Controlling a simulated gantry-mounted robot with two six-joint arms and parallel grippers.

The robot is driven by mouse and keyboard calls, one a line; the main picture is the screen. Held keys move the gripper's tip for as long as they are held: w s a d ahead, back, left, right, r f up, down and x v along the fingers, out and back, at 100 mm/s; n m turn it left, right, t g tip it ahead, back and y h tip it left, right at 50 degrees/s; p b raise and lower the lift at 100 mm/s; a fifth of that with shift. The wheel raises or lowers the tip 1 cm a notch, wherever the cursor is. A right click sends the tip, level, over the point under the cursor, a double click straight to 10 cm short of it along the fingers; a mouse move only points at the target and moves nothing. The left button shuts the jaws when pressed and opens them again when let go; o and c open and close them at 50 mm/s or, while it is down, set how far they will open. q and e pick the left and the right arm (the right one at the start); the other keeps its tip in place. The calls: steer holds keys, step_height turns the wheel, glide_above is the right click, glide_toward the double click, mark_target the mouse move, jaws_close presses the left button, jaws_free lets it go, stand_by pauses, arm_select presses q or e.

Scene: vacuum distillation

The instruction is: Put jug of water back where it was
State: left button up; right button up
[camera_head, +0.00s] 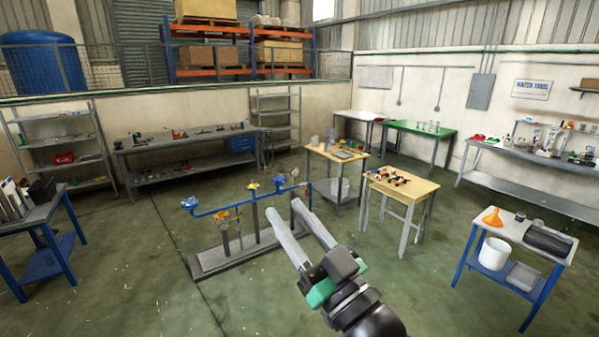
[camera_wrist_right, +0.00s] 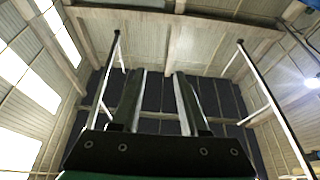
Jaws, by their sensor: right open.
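My right gripper (camera_head: 284,207) reaches into the head view from the bottom, its two long grey fingers apart and empty. The right wrist view shows the same open fingers (camera_wrist_right: 157,76) against the wall and roof, with nothing between them. I cannot pick out the jug of water for certain. A small greyish vessel (camera_head: 329,136) on the middle wooden table (camera_head: 337,153) may be a jug, but it is too small to tell. My left gripper is not in view.
A blue pipe rig (camera_head: 240,204) on a grey base stands just behind my right gripper. A wooden stool-height table (camera_head: 402,187) holds small parts. At right, a blue-framed table (camera_head: 510,226) carries an orange funnel (camera_head: 493,217), with a white bucket (camera_head: 495,252) below. Floor between is clear.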

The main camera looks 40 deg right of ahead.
steer(key=s+a+r+t+y, duration=0.1)
steer(key=s+a+r, duration=0.1)
steer(key=r, duration=0.3)
steer(key=s+a+r+n+t+y, duration=0.1)
steer(key=s+a+r+t+y, duration=0.1)
steer(key=s+a+r, duration=0.1)
steer(key=s+a+r+n+t+y, duration=0.1)
steer(key=s+a+r+t, duration=0.1)
steer(key=s+r, duration=0.3)
step_height(320, 180, up, 3)
steer(key=shift+a+f, duration=0.1)
steer(key=shift+a, duration=0.05)
